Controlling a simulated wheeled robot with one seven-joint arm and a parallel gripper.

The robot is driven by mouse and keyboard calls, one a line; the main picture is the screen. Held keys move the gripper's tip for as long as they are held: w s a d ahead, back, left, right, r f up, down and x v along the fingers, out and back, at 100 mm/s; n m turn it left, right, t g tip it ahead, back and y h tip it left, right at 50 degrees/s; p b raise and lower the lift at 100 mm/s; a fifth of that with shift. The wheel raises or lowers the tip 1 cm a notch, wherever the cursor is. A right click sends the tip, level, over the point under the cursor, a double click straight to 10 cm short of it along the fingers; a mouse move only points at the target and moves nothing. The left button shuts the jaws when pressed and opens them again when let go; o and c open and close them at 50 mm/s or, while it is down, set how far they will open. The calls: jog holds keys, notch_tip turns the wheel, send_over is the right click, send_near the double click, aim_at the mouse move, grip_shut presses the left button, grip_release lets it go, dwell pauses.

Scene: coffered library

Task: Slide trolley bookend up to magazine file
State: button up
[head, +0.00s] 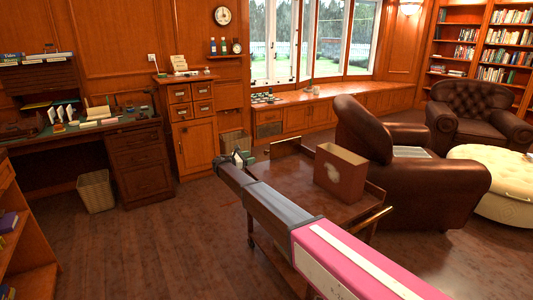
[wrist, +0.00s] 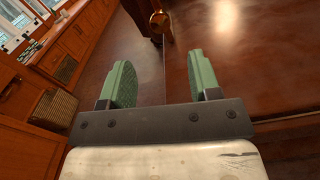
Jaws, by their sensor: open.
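The magazine file (head: 340,170), a reddish-brown open box with a pale patch, stands upright on the right part of the trolley (head: 295,183).
A brown leather armchair (head: 405,160) stands close to the trolley's right side. A brass-coloured trolley handle (head: 370,220) sticks out at the near right. A waste basket (head: 96,191) stands by the desk at left. Open wooden floor (head: 150,240) lies left of the trolley.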

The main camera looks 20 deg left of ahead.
aim_at(264, 153)
jog(key=x, duration=1)
jog(key=shift+d, duration=0.1)
grip_shut()
jog(key=s+d, duration=0.6)
jog(key=d, duration=0.1)
jog(key=s+d, duration=0.6)
jog(key=d, duration=0.2)
jog(key=s+d, duration=0.6)
jog(key=d, duration=0.2)
jog(key=shift+d, duration=0.1)
grip_release()
jog(key=v, duration=1)
jog(key=shift+s+a, duration=0.25)
jog(key=shift+a, duration=0.05)
